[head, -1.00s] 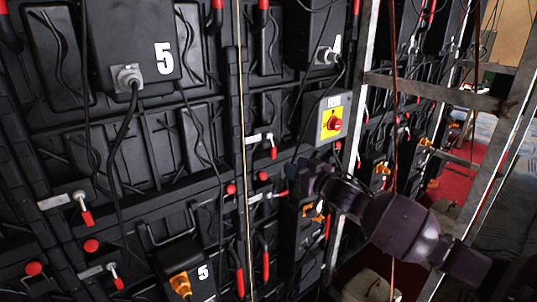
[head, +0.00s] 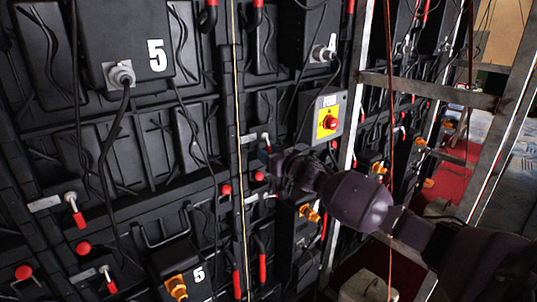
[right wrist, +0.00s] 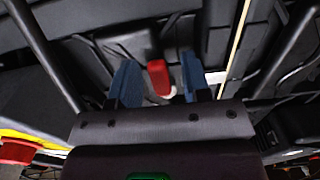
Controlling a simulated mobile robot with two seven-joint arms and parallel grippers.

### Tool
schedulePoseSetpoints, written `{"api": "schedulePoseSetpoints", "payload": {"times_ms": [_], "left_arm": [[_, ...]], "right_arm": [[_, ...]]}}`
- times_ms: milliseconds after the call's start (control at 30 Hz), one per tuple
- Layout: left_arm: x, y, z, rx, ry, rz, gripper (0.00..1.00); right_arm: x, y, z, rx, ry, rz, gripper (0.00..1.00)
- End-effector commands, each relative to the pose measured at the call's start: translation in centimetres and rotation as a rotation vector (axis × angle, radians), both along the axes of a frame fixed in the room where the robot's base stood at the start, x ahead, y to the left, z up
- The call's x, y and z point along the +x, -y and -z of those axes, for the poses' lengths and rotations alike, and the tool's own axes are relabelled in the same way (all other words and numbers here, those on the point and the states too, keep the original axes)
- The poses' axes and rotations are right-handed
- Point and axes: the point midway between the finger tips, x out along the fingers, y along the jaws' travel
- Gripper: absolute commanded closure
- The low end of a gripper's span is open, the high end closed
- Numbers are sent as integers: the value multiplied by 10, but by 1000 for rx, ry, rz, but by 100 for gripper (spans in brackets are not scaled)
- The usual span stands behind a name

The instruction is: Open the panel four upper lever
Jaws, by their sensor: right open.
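The panel four upper lever (head: 249,139) is a pale metal bar on the panel seam, left of the grey switch box. Its red handle is mostly hidden by my gripper in the head view. In the right wrist view the red handle (right wrist: 157,76) hangs between the two blue fingertips, with a gap on each side. My right gripper (head: 268,156) is open at the lever, its arm coming in from the right; it also shows in the right wrist view (right wrist: 158,88). My left gripper is not in view.
The grey and yellow switch box (head: 327,118) with a red knob sits just right of the gripper. A metal frame post (head: 349,135) stands near my right arm. A thin pale cable (head: 239,110) hangs left of the lever. Panel 5 (head: 157,55) is at left.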

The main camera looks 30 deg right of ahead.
Motion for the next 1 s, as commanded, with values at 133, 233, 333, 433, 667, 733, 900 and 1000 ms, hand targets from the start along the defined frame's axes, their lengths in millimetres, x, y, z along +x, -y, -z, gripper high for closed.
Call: {"api": "schedulePoseSetpoints", "payload": {"times_ms": [133,233,333,433,667,733,900,1000], "left_arm": [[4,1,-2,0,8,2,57],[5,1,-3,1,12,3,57],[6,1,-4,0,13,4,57],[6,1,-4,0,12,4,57],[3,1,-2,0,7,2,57],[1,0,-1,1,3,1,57],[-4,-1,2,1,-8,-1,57],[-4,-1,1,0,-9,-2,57]], "right_arm": [[4,0,0,0,1,0,56],[5,0,0,0,0,0,56],[5,-1,0,0,0,0,56],[5,-1,0,0,0,0,64],[4,-1,0,1,0,-1,99],[4,-1,0,1,0,-1,100],[4,0,-1,-10,1,0,100],[4,1,-1,-35,4,-1,100]]}}
